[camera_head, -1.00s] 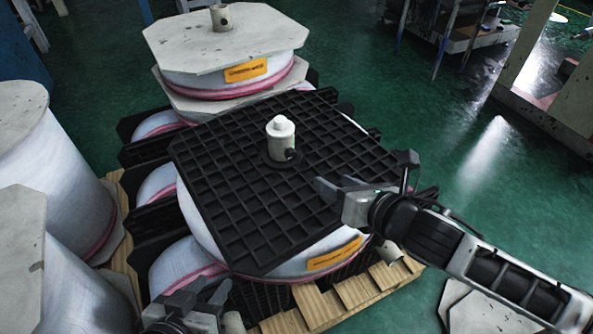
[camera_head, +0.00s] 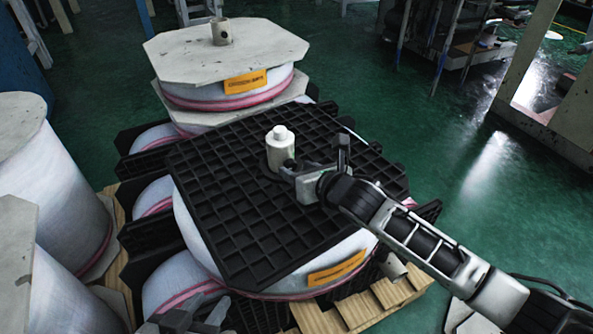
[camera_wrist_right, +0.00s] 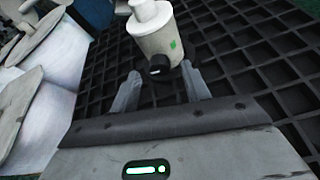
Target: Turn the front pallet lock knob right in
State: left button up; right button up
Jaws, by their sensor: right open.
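The black lock knob (camera_wrist_right: 158,67) sticks out from the side of a cream post (camera_wrist_right: 155,33) in the right wrist view. The post (camera_head: 281,148) stands upright at the middle of the black grid pallet (camera_head: 225,205) in the head view, where my right gripper hides the knob. My right gripper (camera_head: 298,171) is open beside the post. In the wrist view its fingers (camera_wrist_right: 160,78) are apart, one on each side of the knob, with gaps visible; I cannot tell whether they touch it. My left gripper (camera_head: 195,318) is at the lower left edge, partly cut off, its opening unclear.
Large white film rolls (camera_head: 60,190) stand at left. Behind is another roll (camera_head: 225,90) under a grey octagonal board with a hollow post (camera_head: 221,32). A wooden pallet (camera_head: 385,297) lies underneath. Green floor (camera_head: 470,150) is open at right.

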jog(key=shift+x, duration=0.8)
jog(key=c, duration=1)
jog(key=shift+d+m+y+p, duration=0.1)
jog(key=shift+m+y+p, duration=0.4)
jog(key=shift+m, duration=0.2)
jog(key=shift+d+f+m+y, duration=0.1)
jog(key=shift+f+m+y, duration=0.1)
jog(key=shift+m+y, duration=1.1)
jog(key=shift+m+g, duration=0.3)
jog(key=shift+m, duration=0.2)
